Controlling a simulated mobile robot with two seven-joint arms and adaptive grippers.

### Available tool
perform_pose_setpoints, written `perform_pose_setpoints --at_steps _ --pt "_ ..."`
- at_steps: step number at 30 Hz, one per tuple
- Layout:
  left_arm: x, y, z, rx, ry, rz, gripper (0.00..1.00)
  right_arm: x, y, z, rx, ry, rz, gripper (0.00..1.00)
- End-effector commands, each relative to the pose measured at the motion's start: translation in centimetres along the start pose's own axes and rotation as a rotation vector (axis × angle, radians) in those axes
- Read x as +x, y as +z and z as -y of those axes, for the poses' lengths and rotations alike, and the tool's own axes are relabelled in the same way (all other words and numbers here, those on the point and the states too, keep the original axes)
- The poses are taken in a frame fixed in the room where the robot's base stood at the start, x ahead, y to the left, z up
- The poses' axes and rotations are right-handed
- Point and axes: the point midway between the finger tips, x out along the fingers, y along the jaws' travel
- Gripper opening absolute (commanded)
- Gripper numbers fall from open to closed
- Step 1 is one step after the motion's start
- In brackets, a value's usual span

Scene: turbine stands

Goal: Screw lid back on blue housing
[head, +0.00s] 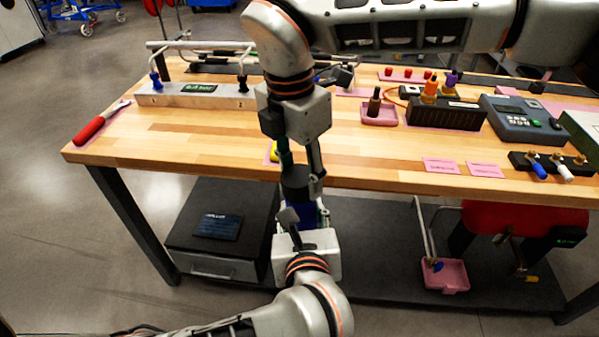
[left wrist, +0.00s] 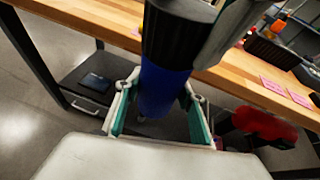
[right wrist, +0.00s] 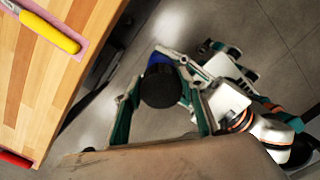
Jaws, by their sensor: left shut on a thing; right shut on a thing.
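The blue housing (head: 305,214) is held upright in front of the workbench, and it fills the middle of the left wrist view (left wrist: 163,92). My left gripper (head: 303,226) is shut on it from below. The black lid (head: 296,180) sits at the housing's top end; the left wrist view shows the lid (left wrist: 178,35) meeting the blue body with no clear gap. My right gripper (head: 300,166) points down from above and is shut on the lid. In the right wrist view the lid (right wrist: 160,87) is between its fingers and hides most of the housing. The threads are hidden.
The wooden workbench (head: 200,140) is just behind the held parts. A red-handled screwdriver (head: 92,128) lies at its left end, and a yellow-handled tool (right wrist: 50,32) lies near its edge. A black drawer box (head: 215,225) stands on the lower shelf.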

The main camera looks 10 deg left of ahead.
Motion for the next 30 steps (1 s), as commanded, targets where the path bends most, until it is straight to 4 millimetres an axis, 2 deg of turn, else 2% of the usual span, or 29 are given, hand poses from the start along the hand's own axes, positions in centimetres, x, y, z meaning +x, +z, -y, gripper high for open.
perform_pose_setpoints --at_steps 2,3,5,17,23,30 --pt "0.0 0.0 0.0 0.0 0.0 -0.001 0.0 -0.1 0.1 -0.1 -0.001 0.003 0.001 0.19" --pt "0.0 0.0 0.0 0.0 0.0 -0.001 0.0 -0.1 0.1 -0.1 -0.001 0.003 0.001 0.48" --pt "0.0 0.0 0.0 0.0 0.0 0.0 0.0 -0.1 0.1 -0.1 -0.002 0.002 0.001 0.59" --pt "0.0 0.1 0.0 -0.001 0.0 0.003 0.0 -0.4 0.0 -0.1 -0.004 0.002 0.001 0.59" --pt "0.0 0.2 0.0 -0.001 0.0 0.003 0.0 -3.3 0.1 -0.1 -0.003 0.004 0.003 0.59" --pt "0.0 0.2 0.0 -0.001 0.0 0.004 0.0 -8.2 0.1 -0.1 -0.002 0.004 0.003 0.59"
